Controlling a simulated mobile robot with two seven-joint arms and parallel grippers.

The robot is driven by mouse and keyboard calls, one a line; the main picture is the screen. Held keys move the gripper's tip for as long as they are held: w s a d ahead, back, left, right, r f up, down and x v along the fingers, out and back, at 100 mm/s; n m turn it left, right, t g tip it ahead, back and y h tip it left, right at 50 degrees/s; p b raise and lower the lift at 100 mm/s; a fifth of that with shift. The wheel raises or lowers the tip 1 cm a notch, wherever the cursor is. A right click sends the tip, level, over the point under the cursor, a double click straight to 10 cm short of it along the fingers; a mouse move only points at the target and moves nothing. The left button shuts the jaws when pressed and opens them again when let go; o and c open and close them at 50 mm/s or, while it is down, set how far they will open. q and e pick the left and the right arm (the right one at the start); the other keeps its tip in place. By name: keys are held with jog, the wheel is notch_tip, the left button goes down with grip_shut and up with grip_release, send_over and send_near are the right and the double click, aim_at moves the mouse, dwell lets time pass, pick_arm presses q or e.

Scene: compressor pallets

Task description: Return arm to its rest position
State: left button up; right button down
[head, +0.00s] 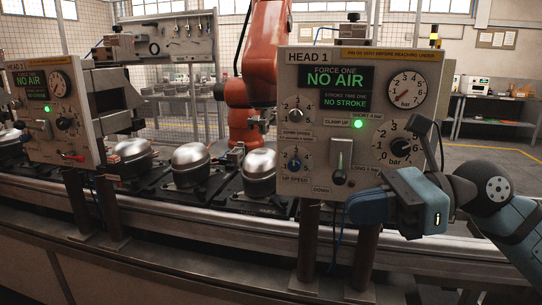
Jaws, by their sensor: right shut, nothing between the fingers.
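My right arm (512,225) comes in from the right edge. Its blue and dark gripper (372,206) is at the lower right corner of the HEAD 1 panel (300,150), in front of it in the picture. The gripper is shut with nothing held; its fingertips are hard to make out. I cannot tell whether it touches the panel. The panel's lever (340,165) and its knob are to the gripper's left, apart from it. My left gripper is not in view.
A second panel (50,112) stands at the left. Silver compressors (191,164) sit on dark pallets along the conveyor, whose metal rail (200,222) runs across the front. An orange robot arm (262,60) stands behind. Posts (308,240) support the HEAD 1 panel. Open floor shows at the right.

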jog(key=w+d+f+n+t+h, duration=0.1)
jog(key=d+f+n+t+h, duration=0.15)
jog(key=f+n+t, duration=1.15)
jog(key=w+d+f+n+t+h, duration=0.1)
jog(key=f+n+t+h, duration=0.3)
jog(key=f+n, duration=1.05)
jog(key=s+d+f+m+g+h, duration=0.1)
jog(key=s+f+m+g+h, duration=0.2)
jog(key=s+f, duration=0.5)
jog(key=s+d+f+m+g+h, duration=0.1)
jog(key=s+f+m+g+h, duration=0.25)
jog(key=s+f, duration=0.45)
pick_arm(q)
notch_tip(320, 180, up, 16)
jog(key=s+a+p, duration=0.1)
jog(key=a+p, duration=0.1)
jog(key=p, duration=2.2)
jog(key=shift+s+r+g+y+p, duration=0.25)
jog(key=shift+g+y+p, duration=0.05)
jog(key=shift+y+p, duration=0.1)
pick_arm(e)
notch_tip(320, 180, up, 14)
jog(key=d+g, duration=0.1)
jog(key=shift+d+m, duration=0.25)
jog(key=shift+m, duration=0.05)
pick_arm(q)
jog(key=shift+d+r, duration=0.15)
pick_arm(e)
jog(key=shift+w+r, duration=0.1)
